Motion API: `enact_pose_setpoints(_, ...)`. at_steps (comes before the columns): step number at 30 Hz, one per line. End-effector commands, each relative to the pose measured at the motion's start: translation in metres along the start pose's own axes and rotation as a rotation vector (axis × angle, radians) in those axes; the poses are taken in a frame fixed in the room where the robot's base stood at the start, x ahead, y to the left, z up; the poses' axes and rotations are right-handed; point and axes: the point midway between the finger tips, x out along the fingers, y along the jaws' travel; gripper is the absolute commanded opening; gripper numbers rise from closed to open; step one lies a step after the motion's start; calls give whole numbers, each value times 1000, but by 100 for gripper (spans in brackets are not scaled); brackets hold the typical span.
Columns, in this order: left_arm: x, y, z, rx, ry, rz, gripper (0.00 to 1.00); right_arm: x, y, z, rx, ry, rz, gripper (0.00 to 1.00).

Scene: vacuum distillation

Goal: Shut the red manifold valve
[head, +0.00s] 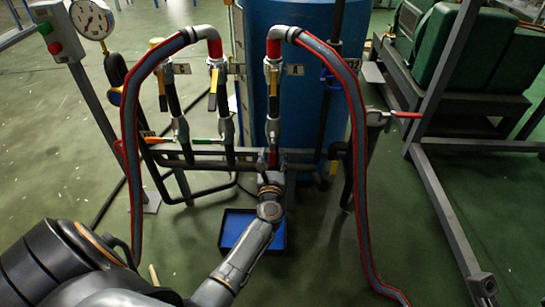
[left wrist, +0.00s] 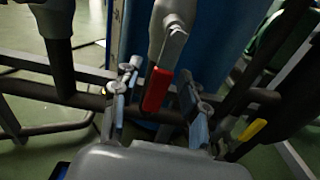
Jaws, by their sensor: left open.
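The red valve handle (left wrist: 157,88) extends downward in the left wrist view from a grey metal valve body (left wrist: 171,32). In the head view the valve body (head: 273,128) sits at the lower end of the middle hose's pipe, and a bit of the red handle (head: 273,158) shows below it. My left gripper (head: 271,174) is right below it, its fingers hard to make out there. In the left wrist view the left gripper (left wrist: 158,100) is open, with one finger on each side of the handle. I cannot tell whether either touches it. My right gripper is not in view.
Yellow-handled valves (head: 213,88) and a green handle (head: 205,141) are at left on the manifold; another red handle (head: 405,114) is at right. A dark rail (head: 180,158) crosses near my gripper. Red-edged hoses (head: 359,150) hang at both sides. A blue tray (head: 235,222) lies below.

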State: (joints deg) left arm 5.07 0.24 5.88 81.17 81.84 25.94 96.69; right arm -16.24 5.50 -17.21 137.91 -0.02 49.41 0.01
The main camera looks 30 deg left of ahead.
Motion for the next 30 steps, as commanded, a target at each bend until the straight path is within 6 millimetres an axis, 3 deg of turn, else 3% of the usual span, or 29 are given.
enact_pose_setpoints(11,6,0,0,0,0,0,43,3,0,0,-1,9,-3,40)
enact_pose_setpoints(15,6,0,0,0,0,0,15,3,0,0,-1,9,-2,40)
enact_pose_setpoints(18,6,0,0,0,0,0,0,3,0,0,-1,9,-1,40)
enact_pose_setpoints(30,6,1,1,21,1,0,0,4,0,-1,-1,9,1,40)
